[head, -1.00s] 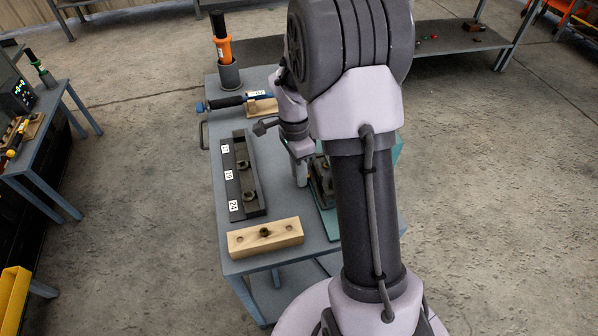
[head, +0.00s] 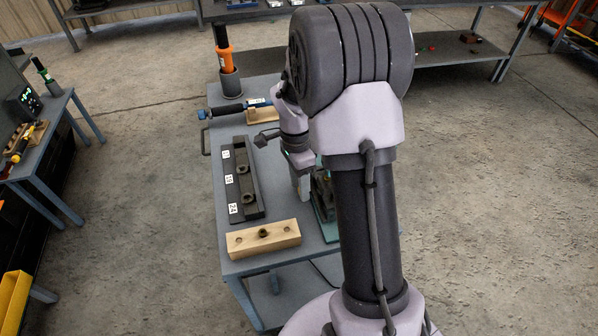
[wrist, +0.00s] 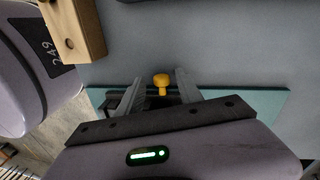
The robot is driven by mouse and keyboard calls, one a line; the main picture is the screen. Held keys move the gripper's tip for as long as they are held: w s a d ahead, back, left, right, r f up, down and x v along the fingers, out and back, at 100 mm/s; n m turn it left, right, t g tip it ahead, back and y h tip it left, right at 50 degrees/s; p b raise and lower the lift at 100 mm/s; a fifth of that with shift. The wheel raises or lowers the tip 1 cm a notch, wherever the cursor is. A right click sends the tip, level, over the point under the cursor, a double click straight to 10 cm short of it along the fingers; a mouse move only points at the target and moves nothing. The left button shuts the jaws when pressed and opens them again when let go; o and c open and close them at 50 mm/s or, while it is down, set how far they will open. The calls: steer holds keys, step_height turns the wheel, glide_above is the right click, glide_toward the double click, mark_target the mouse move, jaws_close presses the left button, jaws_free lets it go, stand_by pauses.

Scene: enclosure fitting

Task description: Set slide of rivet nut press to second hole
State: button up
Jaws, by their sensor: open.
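The rivet nut press (head: 324,196) stands on a teal base plate at the right side of the blue-grey table, mostly hidden by my arm in the head view. In the wrist view, its teal plate (wrist: 262,104) runs crosswise below the fingers. A yellow-orange knob (wrist: 161,80) shows between my two fingers, with a gap on either side. My gripper (wrist: 159,76) is open and empty; in the head view, it (head: 304,190) points down beside the press. The slide and its holes cannot be made out.
A dark fixture (head: 240,180) with number labels lies left of the gripper. A wooden block (head: 264,238) with holes is at the near edge. A blue-capped tool (head: 228,110) rests at the back, beside an orange tool in a cup (head: 231,84). Bare tabletop lies between fixture and press.

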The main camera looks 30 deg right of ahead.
step_height(320, 180, up, 17)
steer(key=w+p, duration=0.2)
steer(key=p, duration=0.4)
steer(key=shift+w+d+f, duration=0.15)
steer(key=shift+w+f, duration=0.05)
steer(key=shift+w, duration=0.1)
